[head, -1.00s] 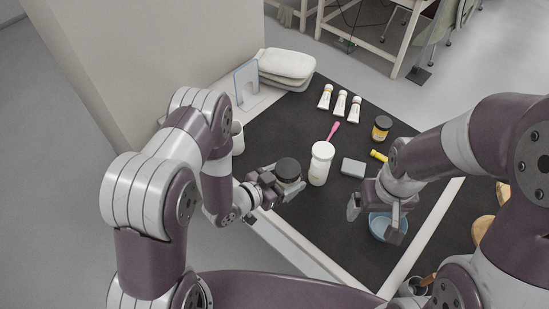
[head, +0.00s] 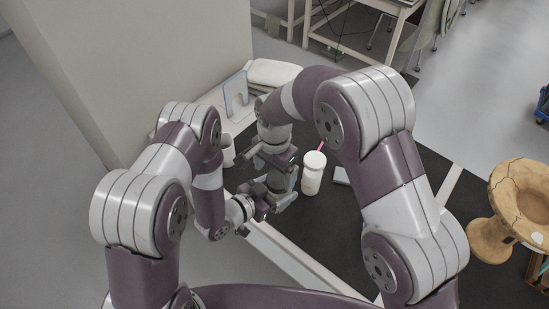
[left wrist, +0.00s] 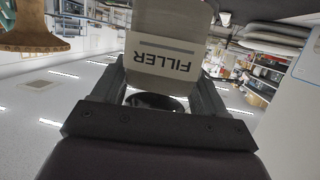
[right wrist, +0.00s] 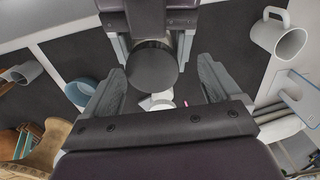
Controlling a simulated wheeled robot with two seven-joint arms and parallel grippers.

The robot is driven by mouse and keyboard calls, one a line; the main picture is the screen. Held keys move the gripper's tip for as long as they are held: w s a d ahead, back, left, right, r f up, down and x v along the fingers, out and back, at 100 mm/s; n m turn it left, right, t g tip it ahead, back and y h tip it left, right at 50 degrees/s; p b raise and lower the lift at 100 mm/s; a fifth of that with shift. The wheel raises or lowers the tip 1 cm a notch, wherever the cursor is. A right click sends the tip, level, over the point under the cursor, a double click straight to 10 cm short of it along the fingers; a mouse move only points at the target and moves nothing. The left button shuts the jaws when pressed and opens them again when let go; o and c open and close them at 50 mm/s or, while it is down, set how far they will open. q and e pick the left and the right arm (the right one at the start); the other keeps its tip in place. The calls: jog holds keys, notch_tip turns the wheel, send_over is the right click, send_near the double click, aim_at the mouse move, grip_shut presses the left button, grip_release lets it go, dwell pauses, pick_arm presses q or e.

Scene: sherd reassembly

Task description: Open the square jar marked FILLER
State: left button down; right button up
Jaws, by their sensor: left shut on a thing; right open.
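The square jar (left wrist: 165,58) shows its FILLER label upside down in the left wrist view. My left gripper (head: 262,203) is shut on it and holds it by its sides. Its round dark lid (right wrist: 152,70) faces the camera in the right wrist view and looks still on the jar. My right gripper (right wrist: 161,72) is open, with its fingers on either side of the lid, apart from it as far as I can tell. In the head view the right gripper (head: 273,163) covers much of the jar.
A white lidded container (head: 313,175) stands just right of the grippers. A white mug (right wrist: 280,38) and a blue bowl (right wrist: 80,92) are on the dark table. A mended pot (head: 510,205) stands at the right. My right arm hides much of the table.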

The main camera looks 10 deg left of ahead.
pick_arm(q)
jog(key=shift+d+r, duration=0.15)
jog(key=shift+r, duration=0.1)
pick_arm(e)
jog(key=shift+d+f, duration=0.1)
jog(key=shift+f, duration=0.95)
pick_arm(q)
jog(key=shift+w, duration=0.1)
pick_arm(e)
jog(key=c, duration=1)
pick_arm(q)
jog(key=shift+d, duration=0.1)
pick_arm(e)
jog(key=shift+r, duration=0.1)
